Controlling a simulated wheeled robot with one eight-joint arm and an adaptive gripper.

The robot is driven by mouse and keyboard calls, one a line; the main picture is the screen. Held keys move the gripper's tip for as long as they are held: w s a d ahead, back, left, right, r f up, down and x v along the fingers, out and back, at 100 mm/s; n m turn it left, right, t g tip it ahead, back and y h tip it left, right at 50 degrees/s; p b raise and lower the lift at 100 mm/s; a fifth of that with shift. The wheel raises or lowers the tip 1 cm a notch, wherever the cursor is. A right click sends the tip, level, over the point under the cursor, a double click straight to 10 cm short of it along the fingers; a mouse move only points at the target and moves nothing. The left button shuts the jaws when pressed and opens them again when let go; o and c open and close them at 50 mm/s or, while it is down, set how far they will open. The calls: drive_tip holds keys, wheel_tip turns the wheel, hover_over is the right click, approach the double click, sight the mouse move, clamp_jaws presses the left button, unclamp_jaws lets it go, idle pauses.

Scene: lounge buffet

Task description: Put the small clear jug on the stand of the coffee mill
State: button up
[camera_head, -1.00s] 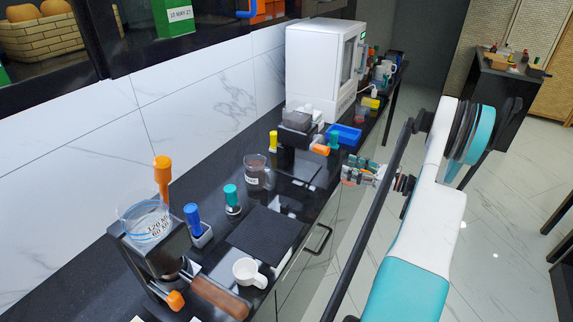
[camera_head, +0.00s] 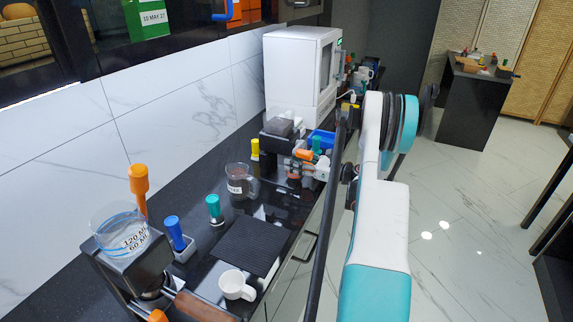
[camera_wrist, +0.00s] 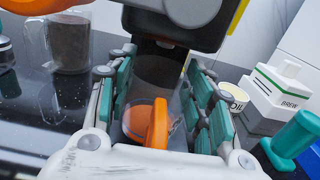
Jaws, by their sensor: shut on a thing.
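My gripper (camera_wrist: 163,110) is shut on the small clear jug (camera_wrist: 158,72), with teal finger pads on both sides of it. An orange handle (camera_wrist: 158,122) shows between the fingers, towards the wrist. The coffee mill (camera_head: 285,145) is a black machine with a dark, clear-topped hopper, below the white cabinet. Its dark underside (camera_wrist: 170,30) shows at the top of the wrist view, right above or just behind the jug. My gripper (camera_head: 308,168) also shows beside the mill in the head view. I cannot tell whether the jug touches the stand, as the fingers and mill hide its base.
A glass jug with dark contents (camera_head: 238,182) stands close by, left of the mill. A blue tray (camera_head: 320,140) lies to its right. A white BREW box (camera_wrist: 280,95) stands nearby. A black mat (camera_head: 247,247), white cup (camera_head: 236,286) and measuring bowl (camera_head: 120,230) are nearer.

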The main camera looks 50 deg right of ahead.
drive_tip(key=b+x, duration=0.1)
drive_tip(key=x, duration=0.3)
drive_tip(key=shift+a+f, duration=0.1)
drive_tip(key=shift+s+f, duration=0.1)
drive_tip(key=shift+f, duration=0.5)
drive_tip(key=shift+s+d+f, duration=0.1)
drive_tip(key=shift+d, duration=0.1)
drive_tip(key=shift+a, duration=0.1)
drive_tip(key=shift+f+b, duration=0.15)
drive_tip(key=shift+b, duration=0.25)
drive_tip(key=o, duration=1.5)
drive_tip(key=shift+o, duration=0.2)
